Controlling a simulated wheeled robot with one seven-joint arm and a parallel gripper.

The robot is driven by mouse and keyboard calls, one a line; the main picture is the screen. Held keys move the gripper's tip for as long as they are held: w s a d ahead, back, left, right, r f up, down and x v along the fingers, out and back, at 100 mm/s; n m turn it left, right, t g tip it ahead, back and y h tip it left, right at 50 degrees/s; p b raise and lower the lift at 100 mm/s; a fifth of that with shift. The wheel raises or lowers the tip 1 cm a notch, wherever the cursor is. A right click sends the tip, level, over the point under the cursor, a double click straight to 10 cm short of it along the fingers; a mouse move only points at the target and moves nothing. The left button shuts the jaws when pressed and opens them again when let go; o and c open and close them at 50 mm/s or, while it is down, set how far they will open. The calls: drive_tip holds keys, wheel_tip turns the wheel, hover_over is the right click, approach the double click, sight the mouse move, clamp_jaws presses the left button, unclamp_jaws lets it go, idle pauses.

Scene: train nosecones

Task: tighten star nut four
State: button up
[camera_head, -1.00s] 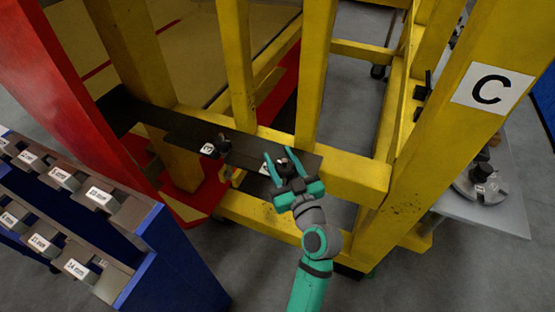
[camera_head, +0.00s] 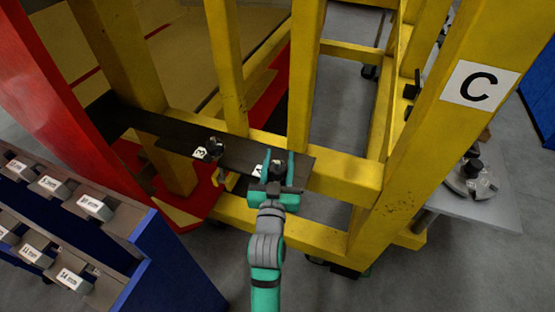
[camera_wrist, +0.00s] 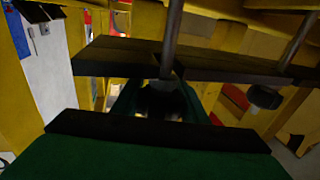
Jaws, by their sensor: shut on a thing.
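Star nut four (camera_head: 276,171) is a dark knob at the dark plate on the yellow frame, beside a white label with a 4 (camera_head: 258,170). My teal gripper (camera_head: 277,159) has one finger on each side of it and is shut on it. In the wrist view the nut (camera_wrist: 165,100) is a dark, shadowed shape between the fingers, in line with a metal rod (camera_wrist: 172,40); its outline is mostly hidden. Another dark star nut (camera_head: 215,147), beside a label with a 3 (camera_head: 200,153), stands to the left and is clear of my gripper.
Yellow beams (camera_head: 306,75) rise close behind the plate (camera_head: 235,155). A blue rack (camera_head: 150,245) with labelled bins is at the lower left. A grey table (camera_head: 500,200) with dark parts stands at the right, past the post marked C.

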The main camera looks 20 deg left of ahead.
drive_tip(key=shift+d+m+h, duration=0.25)
drive_tip(key=shift+m+h, duration=0.85)
drive_tip(key=shift+h, duration=0.5)
drive_tip(key=shift+d+m+h, duration=0.25)
drive_tip(key=shift+m+h, duration=0.85)
drive_tip(key=shift+h, duration=0.5)
drive_tip(key=m+g+h, duration=0.1)
drive_tip(key=m+h, duration=0.1)
drive_tip(key=h, duration=0.1)
drive_tip(key=d+m+g+h, duration=0.1)
drive_tip(key=m+h, duration=0.1)
drive_tip(key=h, duration=0.1)
drive_tip(key=shift+s, duration=0.1)
drive_tip(key=m+g+h, duration=0.1)
drive_tip(key=d+m+g+h, duration=0.1)
drive_tip(key=m+g+h, duration=0.1)
drive_tip(key=s+m+g+h, duration=0.1)
drive_tip(key=m+h, duration=0.1)
drive_tip(key=shift+d+f+g, duration=0.1)
drive_tip(key=shift+d+g, duration=0.1)
drive_tip(key=shift+g, duration=0.1)
drive_tip(key=shift+s+d+f+m+g+h, duration=0.1)
drive_tip(key=shift+s+d+m+g+h, duration=0.05)
drive_tip(key=shift+m+g+h, duration=0.6)
drive_tip(key=shift+s+d+m+g+h, duration=0.1)
drive_tip(key=shift+s+m+g+h, duration=0.15)
drive_tip(key=shift+m+g, duration=0.55)
drive_tip(key=shift+s+d+f+m+g+h, duration=0.15)
drive_tip(key=shift+m+g+h, duration=0.4)
drive_tip(key=shift+g, duration=0.5)
